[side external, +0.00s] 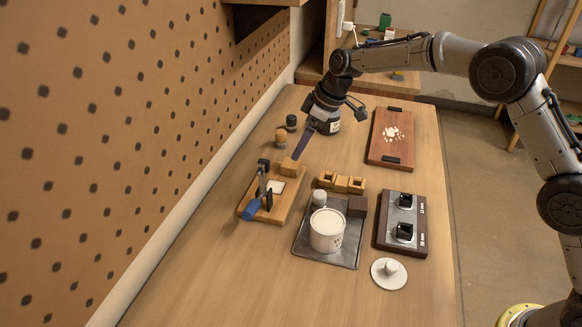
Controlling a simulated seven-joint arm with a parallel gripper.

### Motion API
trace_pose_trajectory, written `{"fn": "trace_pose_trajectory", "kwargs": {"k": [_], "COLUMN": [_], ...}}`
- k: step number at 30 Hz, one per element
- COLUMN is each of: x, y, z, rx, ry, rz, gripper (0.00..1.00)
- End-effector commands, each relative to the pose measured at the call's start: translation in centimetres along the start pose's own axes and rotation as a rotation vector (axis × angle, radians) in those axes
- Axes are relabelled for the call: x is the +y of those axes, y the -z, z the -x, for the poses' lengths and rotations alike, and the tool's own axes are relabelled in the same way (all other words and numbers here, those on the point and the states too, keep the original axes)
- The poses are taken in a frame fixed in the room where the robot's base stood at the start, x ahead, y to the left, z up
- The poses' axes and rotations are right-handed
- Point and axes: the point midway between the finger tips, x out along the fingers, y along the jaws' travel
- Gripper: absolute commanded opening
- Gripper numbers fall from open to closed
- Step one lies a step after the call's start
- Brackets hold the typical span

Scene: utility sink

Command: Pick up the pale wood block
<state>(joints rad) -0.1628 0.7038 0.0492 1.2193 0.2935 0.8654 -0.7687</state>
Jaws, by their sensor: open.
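A pale wood block (290,168) sits at the far end of a wooden board (285,203), left of the table's middle. My gripper (298,156) reaches down from the upper right, its purple finger ending just above or at the block. The jaws are open. Only one finger shows clearly, so I cannot tell whether the block is between the fingers or whether they touch it.
The board also carries an upright dark clamp-like fixture (263,180) and a blue handle (251,209). To the right are a slotted yellow wood piece (340,182), a grey tray (305,243) with a white pot (326,231), and a dark socket board (419,240). Small jars (281,137) stand behind.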

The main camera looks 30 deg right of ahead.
Motion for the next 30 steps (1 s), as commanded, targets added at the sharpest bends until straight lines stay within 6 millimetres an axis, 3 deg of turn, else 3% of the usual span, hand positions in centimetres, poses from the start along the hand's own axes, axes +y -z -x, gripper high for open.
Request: {"fn": "trace_pose_trajectory", "kwargs": {"k": [10, 18, 28, 30], "x": [-0.1, -0.2, -0.2, -0.2], "y": [-0.1, -0.3, -0.3, -0.3], "z": [-3.0, -6.6, -7.2, -7.2], "rx": [-0.001, -0.001, 0.001, 0.001], "ry": [0.001, 0.000, -0.001, -0.001], "rz": [0.000, 0.001, 0.001, 0.001], "gripper": [0.91, 0.91, 0.91, 0.79]}}
